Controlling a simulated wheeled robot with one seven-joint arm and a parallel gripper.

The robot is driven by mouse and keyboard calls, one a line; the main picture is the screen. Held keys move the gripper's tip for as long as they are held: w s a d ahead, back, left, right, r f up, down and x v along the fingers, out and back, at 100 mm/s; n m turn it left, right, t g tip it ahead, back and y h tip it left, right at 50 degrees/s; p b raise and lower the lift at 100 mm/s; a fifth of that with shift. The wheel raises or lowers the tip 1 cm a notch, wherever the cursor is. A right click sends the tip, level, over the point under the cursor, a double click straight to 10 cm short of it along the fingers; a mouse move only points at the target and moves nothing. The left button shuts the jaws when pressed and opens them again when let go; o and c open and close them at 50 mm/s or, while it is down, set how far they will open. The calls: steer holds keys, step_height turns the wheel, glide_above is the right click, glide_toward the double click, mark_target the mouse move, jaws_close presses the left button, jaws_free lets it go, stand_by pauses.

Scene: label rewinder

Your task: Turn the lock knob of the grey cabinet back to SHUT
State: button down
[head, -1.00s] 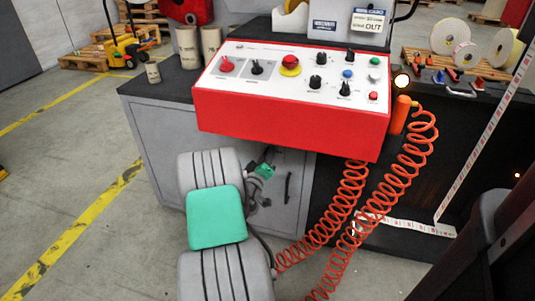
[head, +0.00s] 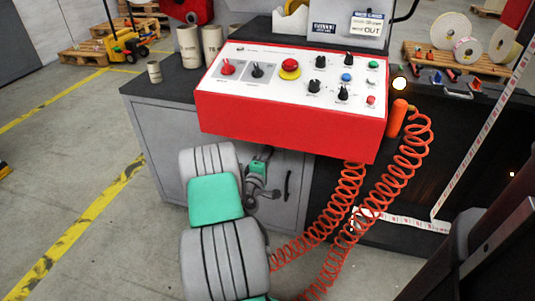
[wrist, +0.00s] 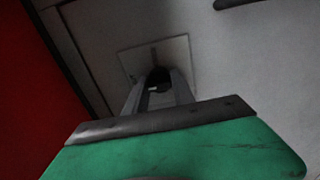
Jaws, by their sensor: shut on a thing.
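The grey cabinet (head: 158,135) stands under the red control box, its front facing me. In the wrist view its lock knob (wrist: 157,74) is a dark shape on a pale square plate (wrist: 179,53) with a small dark mark above it. My gripper (wrist: 158,92) is shut on the knob, a grey finger on each side. The knob's lower part is hidden between the fingers, and I cannot read any lettering on the plate. In the head view my gripper (head: 252,198) is at the cabinet front, and the knob is hidden by my arm.
The red control box (head: 285,118) overhangs the cabinet front just above my arm; its red side fills the left of the wrist view. A dark door handle (head: 288,185) is right of my gripper. Orange coiled hoses (head: 338,220) hang further right.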

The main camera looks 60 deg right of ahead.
stand_by(0.5)
steer(key=c, duration=1.1)
jaws_free()
steer(key=shift+o, duration=0.2)
steer(key=s+a, duration=0.1)
steer(key=a, duration=0.6)
steer(key=shift+s+a, duration=0.15)
steer(key=shift+a, duration=0.25)
steer(key=shift+s, duration=0.1)
